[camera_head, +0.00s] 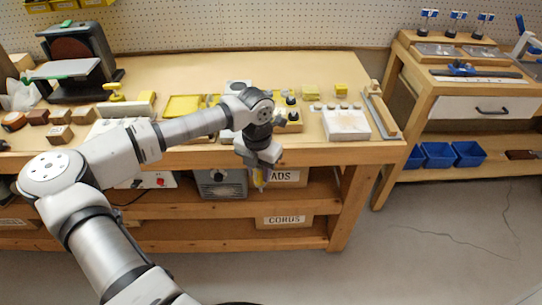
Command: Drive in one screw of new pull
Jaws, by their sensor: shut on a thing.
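My gripper (262,166) hangs in front of the long bench's front edge, pointing down. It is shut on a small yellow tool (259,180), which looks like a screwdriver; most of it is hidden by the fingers. A dark pull (492,111) sits on the white drawer front (486,107) of the cabinet bench at the right, well away from my gripper. Its screws are too small to make out.
The long wooden bench (308,72) carries a sander (78,65), wood blocks, yellow trays and a white block (346,123). Blue bins (438,155) stand on the right bench's lower shelf. Floor (440,230) is clear in front of the right bench.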

